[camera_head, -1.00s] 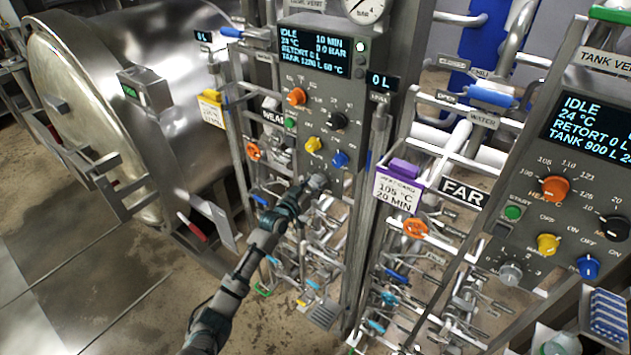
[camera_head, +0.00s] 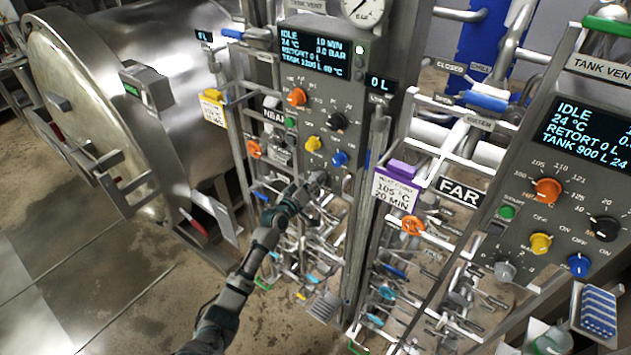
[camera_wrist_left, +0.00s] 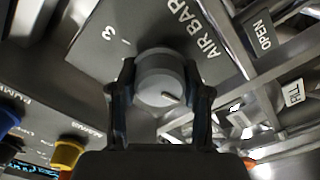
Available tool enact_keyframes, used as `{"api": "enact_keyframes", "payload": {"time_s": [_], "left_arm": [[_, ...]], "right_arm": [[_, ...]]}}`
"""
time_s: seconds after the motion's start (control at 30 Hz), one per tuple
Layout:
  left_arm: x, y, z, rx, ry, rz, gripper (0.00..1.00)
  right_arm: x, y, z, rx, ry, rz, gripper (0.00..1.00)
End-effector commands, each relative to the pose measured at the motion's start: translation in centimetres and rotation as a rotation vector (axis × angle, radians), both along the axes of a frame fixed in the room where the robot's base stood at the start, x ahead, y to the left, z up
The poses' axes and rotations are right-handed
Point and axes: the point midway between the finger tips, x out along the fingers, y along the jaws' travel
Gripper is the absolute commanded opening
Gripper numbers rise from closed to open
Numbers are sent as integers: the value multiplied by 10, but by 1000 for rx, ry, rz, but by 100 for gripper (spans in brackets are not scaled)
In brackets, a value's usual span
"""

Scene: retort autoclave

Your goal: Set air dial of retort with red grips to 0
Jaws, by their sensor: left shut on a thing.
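The near control panel (camera_head: 318,110) stands in the middle of the head view, beside the big steel retort (camera_head: 85,110). A red grip (camera_head: 193,222) shows at the retort's lower right. My left gripper (camera_head: 314,184) is at the bottom of the near panel and mostly covers the air dial there. In the left wrist view the grey round air dial (camera_wrist_left: 160,78) sits between the two dark fingers of my left gripper (camera_wrist_left: 160,92), which is shut on it. "AIR BAR" and a "3" are printed beside it. A short mark shows on the dial's face. My right gripper is not in view.
Above my left gripper are a yellow knob (camera_head: 313,144) and a blue knob (camera_head: 340,158). A second panel, signed FAR, stands at the right with its own grey dial (camera_head: 504,271). Pipes and valves crowd the space below both panels. Floor is clear at lower left.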

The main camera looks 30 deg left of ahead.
Motion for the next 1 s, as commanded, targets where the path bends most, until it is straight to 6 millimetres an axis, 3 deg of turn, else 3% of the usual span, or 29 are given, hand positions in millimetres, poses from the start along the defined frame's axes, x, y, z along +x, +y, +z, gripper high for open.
{"api": "enact_keyframes", "payload": {"time_s": [0.03, 0.5, 0.53, 0.6, 1.0], "left_arm": [[-1, -2, -9, -6, 20, -4, 13], [-1, -2, -10, -16, 21, -4, 13], [-1, -2, -10, -16, 21, -4, 55], [-1, -2, -9, -17, 19, -4, 73], [-7, 0, -3, -15, 6, -1, 73]], "right_arm": [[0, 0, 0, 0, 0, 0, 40], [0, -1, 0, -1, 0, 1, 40], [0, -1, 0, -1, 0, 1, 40], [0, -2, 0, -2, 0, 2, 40], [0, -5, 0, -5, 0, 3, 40]]}}
